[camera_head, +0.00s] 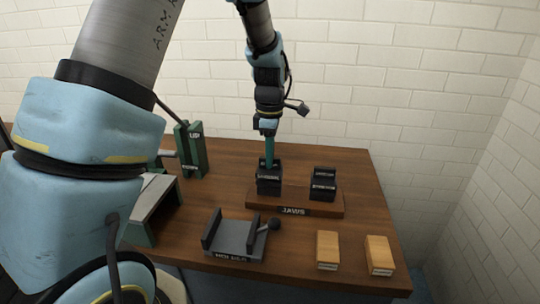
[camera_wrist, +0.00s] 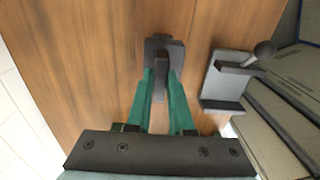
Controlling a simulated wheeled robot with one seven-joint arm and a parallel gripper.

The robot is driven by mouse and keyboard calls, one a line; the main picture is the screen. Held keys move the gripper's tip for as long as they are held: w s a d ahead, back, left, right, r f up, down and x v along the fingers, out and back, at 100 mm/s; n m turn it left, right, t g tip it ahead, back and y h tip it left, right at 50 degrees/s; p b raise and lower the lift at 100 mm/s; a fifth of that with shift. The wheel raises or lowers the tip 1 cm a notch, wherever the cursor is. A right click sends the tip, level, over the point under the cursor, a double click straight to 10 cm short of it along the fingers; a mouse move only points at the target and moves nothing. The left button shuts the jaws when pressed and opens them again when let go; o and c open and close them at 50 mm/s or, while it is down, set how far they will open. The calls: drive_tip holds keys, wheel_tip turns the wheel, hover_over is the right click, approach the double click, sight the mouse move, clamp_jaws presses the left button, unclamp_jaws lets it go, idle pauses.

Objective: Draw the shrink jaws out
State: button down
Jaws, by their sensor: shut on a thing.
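The jaw rack (camera_head: 292,210), a low wooden stand labelled JAWS, stands on the table in the head view. A black jaw set (camera_head: 269,184) is at its left place, and its small label is too blurred to read surely. My gripper (camera_head: 269,161) comes down on this set from above. In the wrist view my gripper (camera_wrist: 161,82) has its green fingers closed on the top of the dark jaw set (camera_wrist: 156,45). I cannot tell whether the set is seated or slightly raised. A second black jaw set (camera_head: 323,187) stands at the rack's right place.
A grey fixture (camera_head: 235,238) with a ball-ended lever stands in front; it also shows in the wrist view (camera_wrist: 222,82). Two wooden blocks, one (camera_head: 328,248) and another (camera_head: 378,252), lie front right. A green stand (camera_head: 190,150) is at back left. The table's back right is clear.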

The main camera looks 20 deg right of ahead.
drive_tip(key=shift+f+b, duration=0.35)
drive_tip(key=shift+f, duration=0.35)
drive_tip(key=c, duration=0.7)
unclamp_jaws()
wheel_tip(320, 180, up, 11)
drive_tip(key=shift+f+b, duration=0.1)
drive_tip(key=shift+b, duration=0.85)
drive_tip(key=s+a+f+m, duration=0.2)
drive_tip(key=a+m, duration=0.2)
drive_tip(key=a, duration=0.5)
drive_tip(key=s+a+f+m+t, duration=0.1)
drive_tip(key=s+a+f+m, duration=0.2)
drive_tip(key=a, duration=0.7)
drive_tip(key=s+a+f+m, duration=0.2)
drive_tip(key=a+m, duration=0.4)
drive_tip(key=a, duration=0.4)
drive_tip(key=shift+s+f+t, duration=0.15)
drive_tip(key=shift+s+t, duration=0.15)
drive_tip(key=shift+s, duration=0.1)
